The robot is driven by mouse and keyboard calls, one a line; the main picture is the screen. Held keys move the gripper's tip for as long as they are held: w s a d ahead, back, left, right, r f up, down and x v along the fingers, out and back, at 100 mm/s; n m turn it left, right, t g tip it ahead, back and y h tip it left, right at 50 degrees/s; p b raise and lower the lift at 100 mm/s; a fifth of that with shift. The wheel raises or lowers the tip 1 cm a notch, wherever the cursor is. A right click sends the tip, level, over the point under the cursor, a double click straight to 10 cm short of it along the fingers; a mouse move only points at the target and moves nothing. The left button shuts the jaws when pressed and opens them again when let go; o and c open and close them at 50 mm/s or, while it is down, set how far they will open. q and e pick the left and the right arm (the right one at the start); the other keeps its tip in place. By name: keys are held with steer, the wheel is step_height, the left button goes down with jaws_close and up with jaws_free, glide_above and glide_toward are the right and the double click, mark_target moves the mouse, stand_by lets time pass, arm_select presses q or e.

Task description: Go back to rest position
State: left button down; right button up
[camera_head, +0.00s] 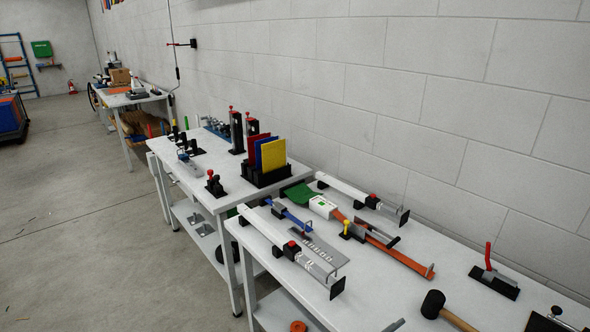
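Neither of my grippers nor my arms shows in the head view. The near white workbench (420,268) carries two long white rails with black end plates and red knobs. The front rail (272,232) lies along the bench's left edge, and the back rail (345,190) lies nearer the wall. Between them are a blue bar (291,216), a grey slotted plate (318,252), a white box with a green mark (322,206) and an orange strip (398,258).
A second bench (205,160) adjoins on the left, with red, blue and yellow panels in a black rack (262,178). A mallet (434,304) and a red-handled clamp (492,276) lie at right. The block wall (400,90) stands behind. Open floor (80,220) lies left.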

steer(key=s+d+f+m+g+y, duration=0.2)
steer(key=s+f+m+y, duration=0.1)
steer(key=f+m, duration=0.15)
arm_select(q)
steer(key=shift+w+d+r+p, duration=0.1)
steer(key=shift+w+r+p, duration=0.15)
steer(key=shift+r, duration=0.2)
steer(key=shift+w+d+r+p, duration=0.1)
steer(key=shift+r+p, duration=0.25)
steer(key=shift+r, duration=0.05)
arm_select(e)
steer(key=s+a+f+m+g+y, duration=0.1)
steer(key=s+a+m+y, duration=0.6)
steer(key=m, duration=0.8)
steer(key=s+y, duration=0.1)
steer(key=s, duration=0.2)
steer(key=shift+f+m+g, duration=0.35)
steer(key=shift+f+g, duration=0.05)
steer(key=shift+w, duration=0.1)
